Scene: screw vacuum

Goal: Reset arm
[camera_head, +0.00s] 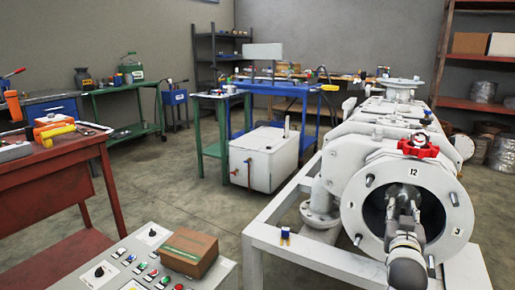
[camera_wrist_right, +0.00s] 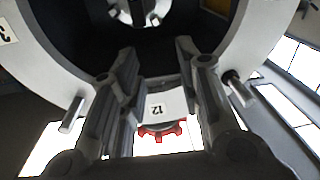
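The white vacuum machine (camera_head: 340,145) stands on a white frame at the right. Its round flange (camera_head: 362,212), with several studs and the labels 12 and 3, faces me around a dark opening. My right gripper (camera_head: 404,195) is in front of this opening. In the right wrist view the flange (camera_wrist_right: 40,45) curves around the gripper (camera_wrist_right: 155,60), whose two fingers are apart with nothing between them. A red handwheel-like part (camera_head: 418,147) sits on top of the flange; it also shows in the right wrist view (camera_wrist_right: 160,132). My left gripper is not in view.
A grey control panel (camera_head: 115,262) with a brown box (camera_head: 188,252) on it is at the front left. A red workbench (camera_head: 45,180) stands at the left. A white tank (camera_head: 265,157) stands behind. Open floor (camera_head: 165,185) lies between them.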

